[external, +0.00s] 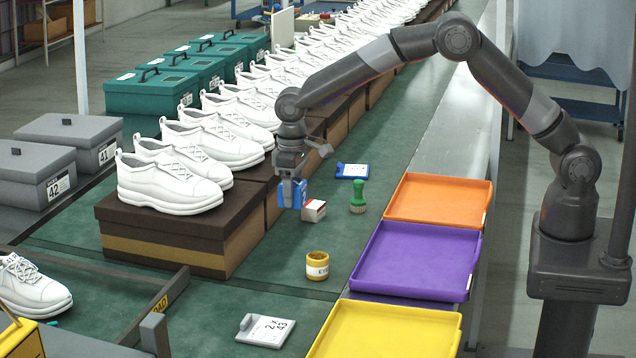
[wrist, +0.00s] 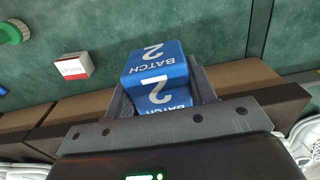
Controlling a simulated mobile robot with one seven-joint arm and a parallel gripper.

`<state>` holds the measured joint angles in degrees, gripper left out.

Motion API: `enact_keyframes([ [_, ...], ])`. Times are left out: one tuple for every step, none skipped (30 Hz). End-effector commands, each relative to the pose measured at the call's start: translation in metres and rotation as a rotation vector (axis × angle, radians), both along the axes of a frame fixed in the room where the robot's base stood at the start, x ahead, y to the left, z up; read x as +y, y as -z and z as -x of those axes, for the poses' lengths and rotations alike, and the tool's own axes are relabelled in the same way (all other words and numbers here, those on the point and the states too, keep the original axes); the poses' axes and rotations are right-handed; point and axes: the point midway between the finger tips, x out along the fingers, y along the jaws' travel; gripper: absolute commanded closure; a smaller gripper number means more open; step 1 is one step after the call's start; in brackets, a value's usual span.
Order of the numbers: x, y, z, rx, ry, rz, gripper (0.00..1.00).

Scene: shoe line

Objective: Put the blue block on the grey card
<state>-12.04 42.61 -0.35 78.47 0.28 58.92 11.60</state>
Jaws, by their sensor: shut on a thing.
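The blue block (external: 299,194) is between the fingers of my gripper (external: 290,184). In the wrist view the block (wrist: 154,62) shows white "BATCH 2" lettering on two faces, with a dark finger on each side. My gripper is shut on it, to the right of the shoe row over the green belt; its exact height is hard to tell. The grey card (external: 265,331), marked "2 x 43", lies flat on the green surface at the bottom middle of the external view, well apart from the block. The grey card does not show in the wrist view.
A red-and-white box (external: 314,211), a green brush (external: 358,197), a blue card (external: 352,171) and a yellow jar (external: 317,266) stand near the gripper. Orange (external: 438,198), purple (external: 415,262) and yellow (external: 385,332) trays line the right. Shoes on boxes (external: 180,235) line the left.

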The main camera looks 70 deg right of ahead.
Motion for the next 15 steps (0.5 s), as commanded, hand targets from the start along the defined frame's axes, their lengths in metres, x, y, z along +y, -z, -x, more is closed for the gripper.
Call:
enact_keyframes([
  [0.032,-0.001,0.006,-0.001,-0.010,0.000,0.75],
  [0.048,-0.001,0.009,-0.001,-0.010,0.000,0.75],
  [0.069,-0.001,0.014,-0.001,-0.010,0.000,0.75],
  [0.084,-0.001,0.018,0.000,-0.010,0.000,0.75],
  [0.099,-0.002,0.023,0.000,-0.010,0.000,0.75],
  [0.118,-0.002,0.030,0.000,-0.009,0.000,0.75],
  [0.132,-0.002,0.035,0.001,-0.009,0.000,0.75],
  [0.144,-0.003,0.039,0.000,-0.008,0.000,0.75],
  [0.160,-0.003,0.046,0.000,-0.007,0.000,0.75],
  [0.171,-0.003,0.050,0.000,-0.006,0.000,0.75],
  [0.180,-0.004,0.054,-0.001,-0.006,0.000,0.75],
  [0.192,-0.004,0.060,-0.001,-0.005,0.000,0.75],
  [0.199,-0.004,0.063,-0.001,-0.004,0.000,0.75],
  [0.205,-0.004,0.067,-0.001,-0.003,0.000,0.75],
  [0.212,-0.004,0.070,-0.001,-0.002,0.000,0.75],
])
